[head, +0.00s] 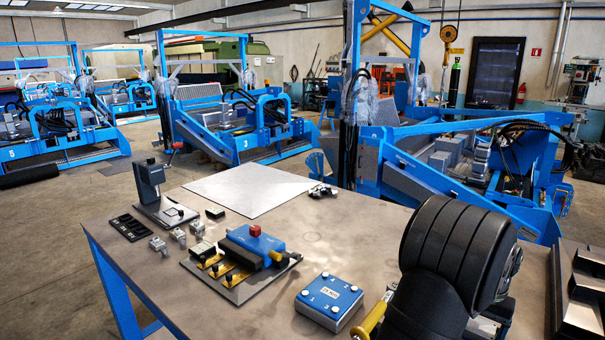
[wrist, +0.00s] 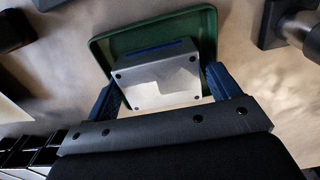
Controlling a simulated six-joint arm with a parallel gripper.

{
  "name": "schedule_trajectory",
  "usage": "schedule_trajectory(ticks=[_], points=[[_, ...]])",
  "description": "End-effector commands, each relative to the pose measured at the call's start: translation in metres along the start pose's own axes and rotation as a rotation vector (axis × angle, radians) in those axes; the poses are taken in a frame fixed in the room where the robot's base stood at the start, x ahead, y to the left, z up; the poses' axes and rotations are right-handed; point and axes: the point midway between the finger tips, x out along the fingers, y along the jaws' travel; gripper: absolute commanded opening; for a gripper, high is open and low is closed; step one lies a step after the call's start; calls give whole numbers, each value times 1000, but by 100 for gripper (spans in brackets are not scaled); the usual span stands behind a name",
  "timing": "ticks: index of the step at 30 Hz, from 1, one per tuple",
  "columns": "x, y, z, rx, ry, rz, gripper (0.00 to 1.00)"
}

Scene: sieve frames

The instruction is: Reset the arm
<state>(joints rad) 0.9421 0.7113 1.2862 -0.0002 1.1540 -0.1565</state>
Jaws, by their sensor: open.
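My gripper (wrist: 163,88) is open in the wrist view, with one blue finger on each side of a grey-white box (wrist: 165,78). The box has dark screw-like dots at its corners and a blue strip on its far side. It lies in a green tray (wrist: 100,46). I cannot tell whether the fingers touch the box. In the head view my black arm (head: 450,255) stands at the table's right front; the gripper's fingers, the box and the tray do not show there.
On the table (head: 340,235) are a blue numbered button box (head: 329,297), a blue fixture with a red knob (head: 252,245), a black upright device (head: 155,190), a pale sheet (head: 250,187) and a yellow handle (head: 370,320). A dark stepped block (head: 580,285) is at right. Blue machines stand behind.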

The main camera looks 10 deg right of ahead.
Motion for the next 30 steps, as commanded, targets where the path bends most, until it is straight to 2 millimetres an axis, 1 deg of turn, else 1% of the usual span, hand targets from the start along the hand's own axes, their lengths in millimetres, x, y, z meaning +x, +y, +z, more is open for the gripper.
schedule_trajectory(ticks=[1, 5, 9, 24, 26, 30], points=[[-19, 0, -3, 0, 15, 2, 82], [-45, 0, -2, 0, 14, 2, 82], [-59, 22, 15, 4, 12, 2, 82], [-110, 89, 69, 3, 12, 2, 82], [-114, 95, 78, 3, 11, 2, 82], [-117, 99, 103, 2, 11, 2, 82]])
